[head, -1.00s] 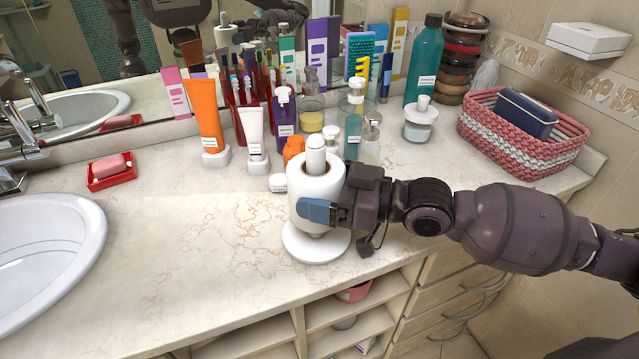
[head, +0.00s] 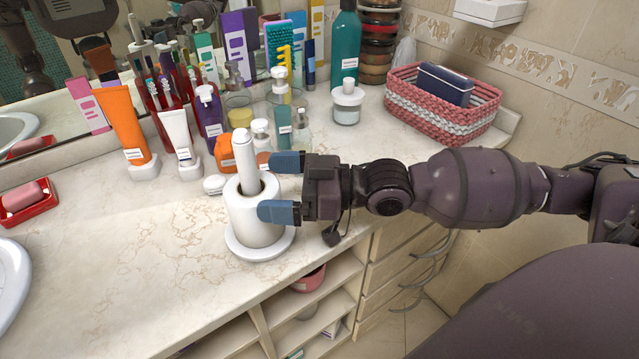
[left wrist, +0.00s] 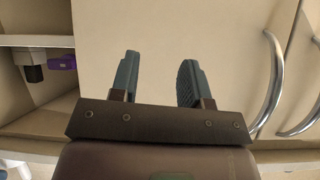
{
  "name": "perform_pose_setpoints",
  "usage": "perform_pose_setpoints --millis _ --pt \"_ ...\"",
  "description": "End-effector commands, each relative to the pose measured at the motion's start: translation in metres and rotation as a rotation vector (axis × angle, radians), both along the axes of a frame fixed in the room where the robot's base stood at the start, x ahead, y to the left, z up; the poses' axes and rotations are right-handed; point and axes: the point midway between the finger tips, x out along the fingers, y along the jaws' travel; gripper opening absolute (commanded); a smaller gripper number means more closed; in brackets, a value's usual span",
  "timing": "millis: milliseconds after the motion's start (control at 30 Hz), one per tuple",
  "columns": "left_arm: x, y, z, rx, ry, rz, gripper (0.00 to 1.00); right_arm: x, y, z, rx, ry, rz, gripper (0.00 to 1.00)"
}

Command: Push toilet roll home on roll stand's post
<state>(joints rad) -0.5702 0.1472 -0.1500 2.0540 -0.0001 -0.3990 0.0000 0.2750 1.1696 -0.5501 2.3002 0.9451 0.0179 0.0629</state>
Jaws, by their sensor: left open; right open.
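The white toilet roll (head: 252,217) is around the white post (head: 244,160) of the roll stand. The post's upper part sticks out well above the roll. The roll's lower end is down at the stand's round white base (head: 260,252), with no clear gap between them. My right gripper (head: 274,187) comes in from the right. Its blue fingers are spread apart at the roll's right side, near its top; I cannot tell whether they touch it. My left gripper (left wrist: 158,78) is open and empty in the left wrist view, in front of cabinet fronts.
Behind the stand are an orange jar (head: 224,152), pump bottles and tubes in stands. A small white round item (head: 216,184) lies close to the roll's left. A woven basket (head: 440,112) stands at the back right. The counter (head: 130,250) left of the stand is clear.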

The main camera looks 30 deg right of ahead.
Motion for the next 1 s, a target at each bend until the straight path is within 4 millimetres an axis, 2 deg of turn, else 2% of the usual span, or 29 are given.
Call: perform_pose_setpoints --millis 33,500,700,1000 --pt "0.000 0.000 -0.001 0.000 0.001 0.000 0.43 -0.004 -0.007 -0.005 -0.009 0.009 -0.002 1.00" --pt "0.002 0.000 0.003 0.000 -0.006 -0.001 0.43 -0.035 -0.050 -0.002 -0.007 0.005 -0.002 1.00" --pt "0.001 0.000 0.002 0.000 -0.004 0.000 0.43 -0.041 -0.058 -0.001 -0.003 0.003 0.000 1.00" --pt "0.000 0.000 0.000 0.000 0.001 0.000 0.43 -0.042 -0.059 0.000 0.000 0.001 0.001 1.00"
